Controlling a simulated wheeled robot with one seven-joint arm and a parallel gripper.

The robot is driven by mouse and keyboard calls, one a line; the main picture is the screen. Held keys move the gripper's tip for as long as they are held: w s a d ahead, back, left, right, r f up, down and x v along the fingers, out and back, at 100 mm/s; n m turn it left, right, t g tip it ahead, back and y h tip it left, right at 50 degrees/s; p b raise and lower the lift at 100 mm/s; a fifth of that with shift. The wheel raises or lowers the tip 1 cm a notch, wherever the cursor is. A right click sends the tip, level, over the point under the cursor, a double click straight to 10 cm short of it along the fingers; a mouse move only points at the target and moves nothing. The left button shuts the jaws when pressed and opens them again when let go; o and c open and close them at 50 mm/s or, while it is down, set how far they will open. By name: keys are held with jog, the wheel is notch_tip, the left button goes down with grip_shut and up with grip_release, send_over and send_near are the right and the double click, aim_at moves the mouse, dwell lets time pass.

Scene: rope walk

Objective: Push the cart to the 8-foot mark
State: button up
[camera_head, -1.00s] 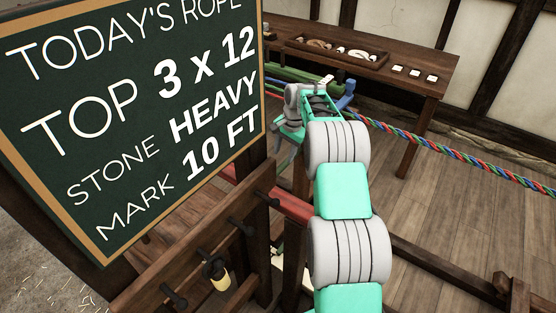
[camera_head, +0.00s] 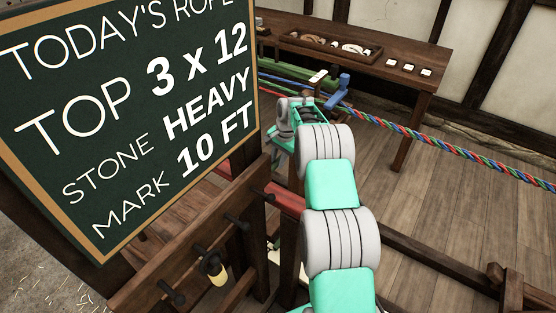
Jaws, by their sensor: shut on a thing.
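A green wooden beam (camera_head: 287,70) and a blue part (camera_head: 338,86) stand beyond my arm's end, near where coloured strands become a thick twisted rope; these may belong to the cart, but I cannot make out its outline. My gripper (camera_head: 290,130) is at the teal and grey far end of my arm, on the near side of these parts. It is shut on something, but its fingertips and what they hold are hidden. The chalkboard (camera_head: 130,120) reads "MARK 10 FT". No 8-foot mark is visible.
The rope (camera_head: 440,145) stretches right across the open plank floor (camera_head: 440,210). A wooden table (camera_head: 425,83) with a tray stands at the back. A peg rail (camera_head: 190,245) is close at lower left. A dark rail with a post (camera_head: 512,292) is at lower right.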

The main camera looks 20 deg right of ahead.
grip_shut()
dwell(0.8)
jog(key=shift+a, duration=0.1)
